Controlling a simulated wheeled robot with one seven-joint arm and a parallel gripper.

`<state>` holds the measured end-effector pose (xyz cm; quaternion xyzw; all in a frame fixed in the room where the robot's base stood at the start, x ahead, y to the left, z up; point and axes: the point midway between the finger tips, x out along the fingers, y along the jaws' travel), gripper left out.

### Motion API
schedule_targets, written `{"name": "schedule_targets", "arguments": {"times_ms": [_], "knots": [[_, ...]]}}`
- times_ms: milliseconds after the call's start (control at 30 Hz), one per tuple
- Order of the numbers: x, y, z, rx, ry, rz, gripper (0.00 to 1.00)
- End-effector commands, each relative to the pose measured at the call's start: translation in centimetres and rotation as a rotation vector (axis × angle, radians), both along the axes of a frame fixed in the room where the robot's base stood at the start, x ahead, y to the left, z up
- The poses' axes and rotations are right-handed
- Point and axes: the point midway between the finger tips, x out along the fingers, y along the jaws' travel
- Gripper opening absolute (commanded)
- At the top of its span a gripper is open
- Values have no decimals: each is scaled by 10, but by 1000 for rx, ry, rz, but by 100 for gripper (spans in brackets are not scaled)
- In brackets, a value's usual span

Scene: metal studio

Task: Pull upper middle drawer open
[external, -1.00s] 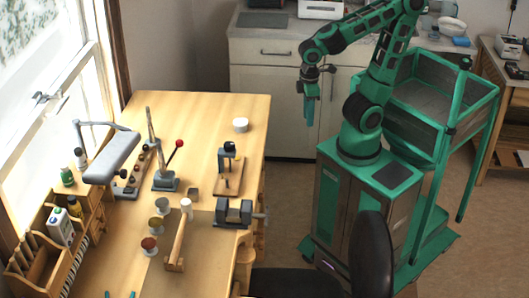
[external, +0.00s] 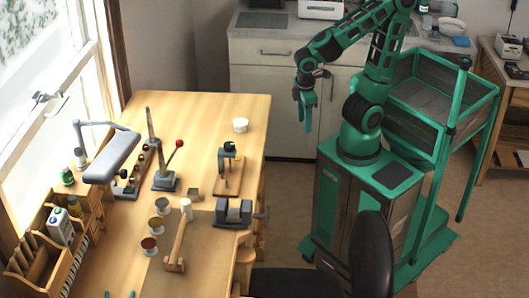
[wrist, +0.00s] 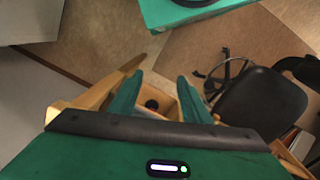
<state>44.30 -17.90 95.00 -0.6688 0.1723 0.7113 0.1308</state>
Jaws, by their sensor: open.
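My gripper (external: 304,120) hangs in the air to the right of the wooden workbench, in front of the white cabinet. Its two green fingers point down and are apart, with nothing held. In the wrist view, my gripper (wrist: 160,80) shows both fingers spread. Between and beyond them is a light wooden part with a dark round spot (wrist: 152,104), perhaps a knob; I cannot tell whether it belongs to a drawer. The workbench (external: 225,110) hides its right-hand front in the external view, so the upper middle drawer cannot be made out there.
A black chair (external: 372,250) stands at the workbench's front right; the chair (wrist: 258,100) also shows right of my fingers. A vise (external: 234,212) sits near the bench edge. White cabinets (external: 270,90) stand behind. Bare floor (external: 290,190) lies between bench and my base.

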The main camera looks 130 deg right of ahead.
Motion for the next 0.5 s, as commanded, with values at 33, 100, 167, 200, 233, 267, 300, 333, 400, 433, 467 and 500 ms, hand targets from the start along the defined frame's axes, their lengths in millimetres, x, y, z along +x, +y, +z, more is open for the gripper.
{"name": "schedule_targets", "arguments": {"times_ms": [33,100,167,200,233,267,300,333,400,433,467,500], "knots": [[8,0,-10,-17,32,50,44],[19,-2,-23,-45,65,116,44],[28,-3,-34,-70,93,173,44],[34,-3,-41,-86,112,214,44],[38,-3,-47,-100,127,243,44],[42,-3,-52,-113,140,275,44],[48,-4,-60,-132,160,316,44],[52,-4,-65,-145,174,348,44],[60,-3,-79,-177,209,424,44],[64,-3,-84,-192,223,456,44],[68,-3,-90,-205,238,492,44],[72,-3,-97,-225,258,534,44]]}}
